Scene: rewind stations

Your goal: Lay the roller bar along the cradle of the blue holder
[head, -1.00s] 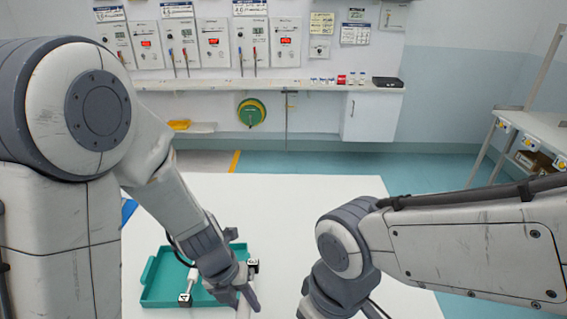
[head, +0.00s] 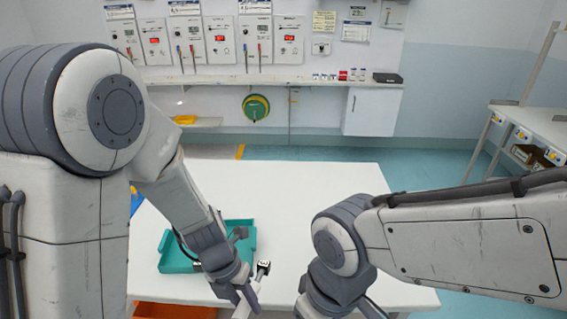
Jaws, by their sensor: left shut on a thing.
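My left gripper (head: 246,296) points down near the table's front edge, to the right of and in front of the teal tray. It is shut on the roller bar (head: 263,268), a pale bar with a black-and-white marked end showing just beyond the fingers. The gripper hides the bar's middle. A small blue piece (head: 137,201) shows behind my left arm at the table's left side; it may be the blue holder, but its cradle is hidden. My right arm enters from the right, and its gripper is below the picture.
The teal tray (head: 168,257) lies on the white table (head: 300,195), partly hidden by my left arm. An orange bin (head: 175,311) shows below the front edge. The table's middle and far right are clear. A side bench (head: 540,125) stands at right.

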